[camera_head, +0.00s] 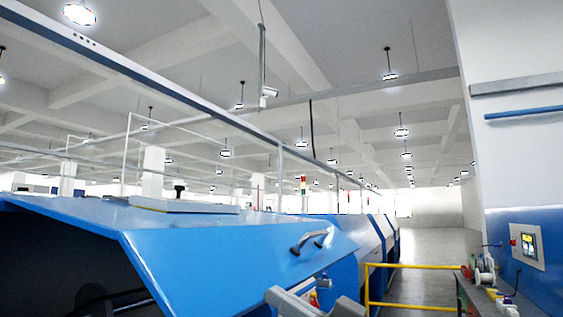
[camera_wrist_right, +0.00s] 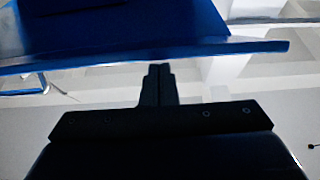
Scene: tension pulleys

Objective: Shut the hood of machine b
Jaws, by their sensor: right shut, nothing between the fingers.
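A blue machine's hood (camera_head: 215,255) fills the lower left of the head view. It stands raised, with a dark opening under its left part. No label shows, so I cannot read which machine is b. My left gripper is out of view.
More blue machines (camera_head: 372,248) stand in a row behind. A yellow rail (camera_head: 410,265) stands right of the hood beside a grey aisle (camera_head: 428,245). A bench with spools (camera_head: 485,275) and a wall control panel (camera_head: 527,246) are at the far right.

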